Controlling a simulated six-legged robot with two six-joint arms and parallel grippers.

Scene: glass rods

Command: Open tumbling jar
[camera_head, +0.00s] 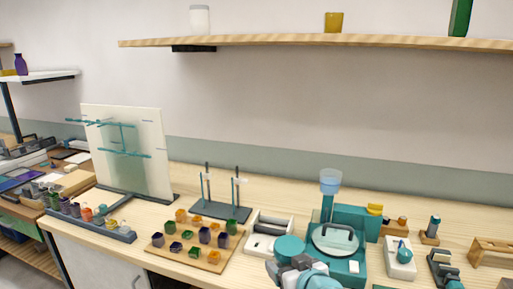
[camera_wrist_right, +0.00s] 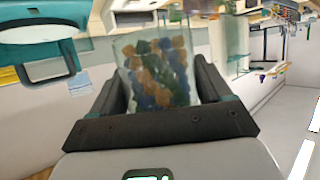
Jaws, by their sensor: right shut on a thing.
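A clear jar (camera_wrist_right: 156,75) filled with green, brown and blue pieces is between the dark fingers of my right gripper (camera_wrist_right: 160,88) in the right wrist view. The gripper is shut on the jar's sides. The jar's far end runs close to the top edge of that view, and I cannot tell whether a lid is on it. In the head view I cannot make out the jar or the right gripper's jaws; only grey and teal parts of my arm show at the bottom. My left gripper is not in view.
A teal machine (camera_head: 352,262) with a round plate stands on the wooden bench. A white-topped box (camera_head: 268,236), a tray (camera_head: 213,258) of coloured blocks and a dark stand base (camera_head: 220,211) are left of it. Small stands (camera_head: 400,257) are at right. A shelf (camera_head: 300,41) hangs above.

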